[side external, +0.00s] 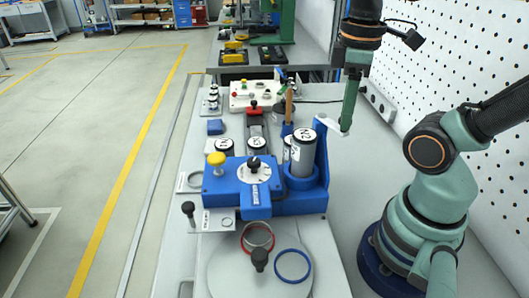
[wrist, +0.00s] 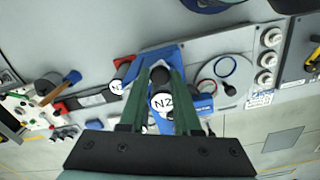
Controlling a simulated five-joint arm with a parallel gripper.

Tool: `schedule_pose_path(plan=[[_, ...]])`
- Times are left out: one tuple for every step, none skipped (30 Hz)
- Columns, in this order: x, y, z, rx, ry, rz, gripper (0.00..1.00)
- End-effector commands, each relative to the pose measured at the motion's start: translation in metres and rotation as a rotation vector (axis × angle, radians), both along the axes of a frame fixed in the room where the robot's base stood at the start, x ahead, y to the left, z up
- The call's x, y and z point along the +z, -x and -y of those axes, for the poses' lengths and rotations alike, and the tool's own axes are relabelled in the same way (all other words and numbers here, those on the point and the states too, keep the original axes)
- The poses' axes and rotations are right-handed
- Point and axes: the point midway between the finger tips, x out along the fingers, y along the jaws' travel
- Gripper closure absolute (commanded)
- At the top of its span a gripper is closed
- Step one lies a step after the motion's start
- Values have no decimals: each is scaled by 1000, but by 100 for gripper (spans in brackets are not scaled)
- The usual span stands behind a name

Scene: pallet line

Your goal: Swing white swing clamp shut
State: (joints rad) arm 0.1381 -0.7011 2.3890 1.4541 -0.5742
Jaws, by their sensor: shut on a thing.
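The white swing clamp (side external: 329,123) is a short white arm at the top of a blue post on the blue fixture (side external: 318,197). It points right, away from the grey cylinder (side external: 303,151) that stands upright in the fixture's ring. My gripper (side external: 346,126) is at the clamp's outer end, fingers pointing down and shut on it. The white arm is hard to make out there.
A blue block with a black-knobbed disc (side external: 255,172) and a yellow knob (side external: 216,159) stand left of the cylinder. Red and blue rings (side external: 293,266) lie in front. A white control box (side external: 255,95) is behind. A pegboard wall (side external: 455,70) bounds the right.

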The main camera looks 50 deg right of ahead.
Motion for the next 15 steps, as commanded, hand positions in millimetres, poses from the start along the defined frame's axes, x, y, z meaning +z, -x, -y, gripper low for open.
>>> schedule_pose_path(plan=[[1,0,0,0,0,2,100],[1,0,0,0,0,2,100],[1,0,0,-1,0,2,100],[1,0,0,-2,0,2,100],[1,0,0,-4,0,2,100],[1,0,0,-8,0,2,100],[1,0,-1,-12,0,2,100],[1,-1,-1,-17,0,2,100],[1,-1,-2,-26,0,2,100],[1,-1,-2,-35,0,2,100],[1,-1,-3,-46,1,1,100],[1,-2,-4,-62,1,1,100],[1,-2,-5,-76,1,1,100],[1,-3,-6,-93,1,1,100],[1,-3,-7,-117,1,1,100]])
